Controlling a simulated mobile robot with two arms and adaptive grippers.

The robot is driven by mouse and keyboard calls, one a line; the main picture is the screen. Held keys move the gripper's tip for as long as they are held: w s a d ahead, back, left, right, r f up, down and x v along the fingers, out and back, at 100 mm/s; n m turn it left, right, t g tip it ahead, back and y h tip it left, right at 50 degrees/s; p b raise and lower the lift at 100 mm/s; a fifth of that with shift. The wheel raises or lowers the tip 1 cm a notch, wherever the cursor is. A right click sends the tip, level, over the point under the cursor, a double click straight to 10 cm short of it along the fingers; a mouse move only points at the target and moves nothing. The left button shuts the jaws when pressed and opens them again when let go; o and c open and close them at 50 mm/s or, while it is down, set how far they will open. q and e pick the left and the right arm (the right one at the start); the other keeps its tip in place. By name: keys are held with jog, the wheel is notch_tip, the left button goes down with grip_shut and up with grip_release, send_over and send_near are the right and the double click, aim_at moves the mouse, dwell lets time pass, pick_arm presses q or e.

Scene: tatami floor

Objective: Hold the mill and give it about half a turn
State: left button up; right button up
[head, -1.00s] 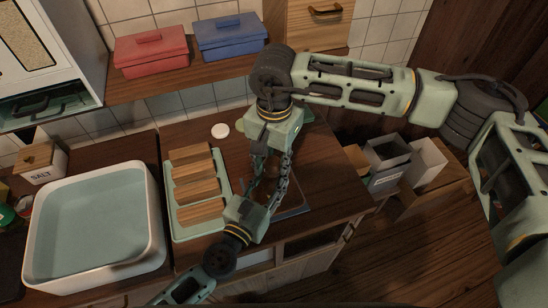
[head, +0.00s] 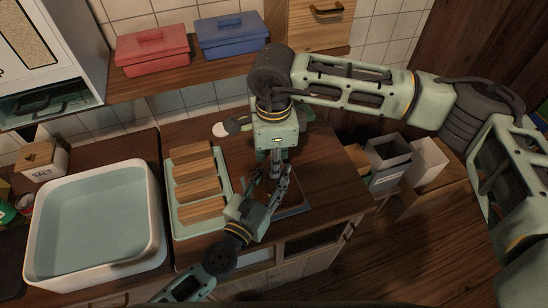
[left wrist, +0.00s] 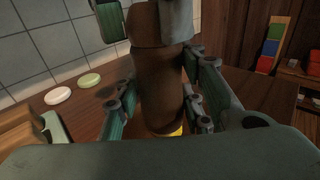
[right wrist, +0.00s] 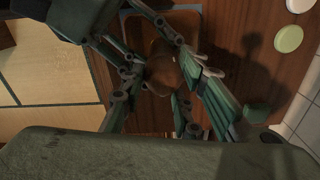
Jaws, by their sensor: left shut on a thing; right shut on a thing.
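The mill (left wrist: 158,85) is a brown wooden cylinder, standing upright in the left wrist view with a yellow band at its foot. My left gripper (head: 273,187) is shut around its body from the side. My right gripper (right wrist: 163,84) points down from above and is shut on the mill's rounded top. In the right wrist view the mill's top (right wrist: 160,70) shows between the right fingers. In the head view my grippers hide most of the mill.
A green tray with wooden blocks (head: 198,188) is left of my grippers. A white basin (head: 40,240) stands farther left. A dark-edged board (head: 297,209) lies below the grippers. A pale disc (head: 220,129) lies behind. Open bins (head: 388,165) stand to the right.

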jog(key=m, duration=0.5)
jog(key=shift+s+a+m, duration=0.15)
jog(key=shift+a+m, duration=0.1)
jog(key=shift+m, duration=0.05)
jog(key=m, duration=0.5)
jog(key=shift+a, duration=0.2)
jog(key=shift+m, duration=0.4)
jog(key=o, duration=1)
jog(key=shift+w, duration=0.2)
jog(key=shift+o, duration=0.2)
notch_tip(320, 180, up, 12)
jog(key=shift+o, duration=0.2)
jog(key=shift+d, duration=0.1)
